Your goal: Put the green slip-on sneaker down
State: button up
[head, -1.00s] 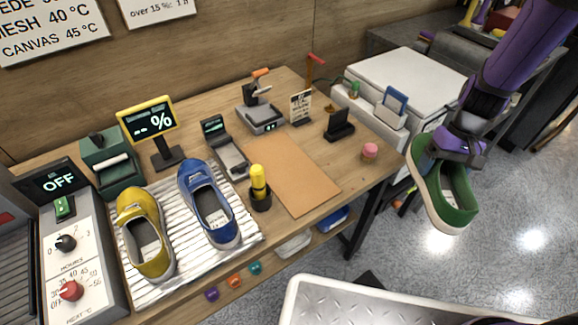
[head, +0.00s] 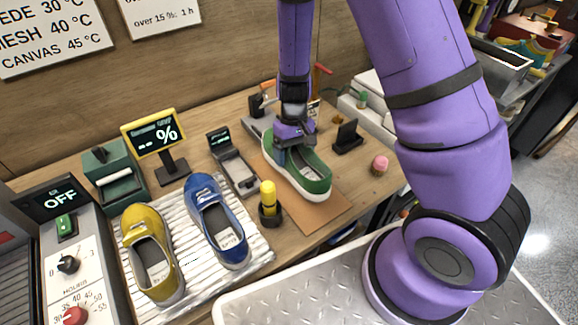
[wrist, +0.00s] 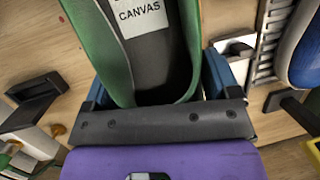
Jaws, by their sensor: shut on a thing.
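The green slip-on sneaker (head: 311,176) is over the tan mat (head: 318,214) on the wooden workbench in the head view. My gripper (head: 291,142) is shut on its heel end from above. I cannot tell whether the sole touches the mat or hangs just above it. In the wrist view the green sneaker (wrist: 187,45) fills the upper middle, with a white label reading "CANVAS" inside. The jaws (wrist: 150,115) sit on both sides of its heel. Most of the mat is hidden by the sneaker and my arm.
Left of the mat stand a yellow-capped tool in a dark holder (head: 269,203) and a grey device (head: 233,163). A blue sneaker (head: 219,222) and a yellow sneaker (head: 152,254) lie on the ribbed white rack (head: 259,252). A black stand (head: 347,136) and pink item (head: 380,164) are right.

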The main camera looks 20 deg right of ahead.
jog(key=shift+a+f, duration=0.1)
jog(key=shift+f, duration=2.25)
jog(key=o, duration=1)
jog(key=shift+c, duration=0.2)
jog(key=v, duration=1.2)
jog(key=shift+r, duration=0.2)
jog(key=s+d+r+t, duration=0.15)
jog(key=s+r, duration=0.25)
jog(key=r, duration=0.4)
jog(key=s+d+r+t, duration=0.15)
jog(key=s+r, duration=0.25)
jog(key=r, duration=0.4)
jog(key=s+d+r+t, duration=0.1)
jog(key=s+r+t, duration=0.2)
jog(key=s+r, duration=0.35)
jog(key=s+d+r+m+t+h, duration=0.1)
jog(key=s+r+t, duration=0.1)
jog(key=s+r, duration=0.4)
jog(key=shift+s+d+r+m, duration=0.3)
jog(key=shift+s+d+r, duration=0.1)
jog(key=shift+s, duration=0.4)
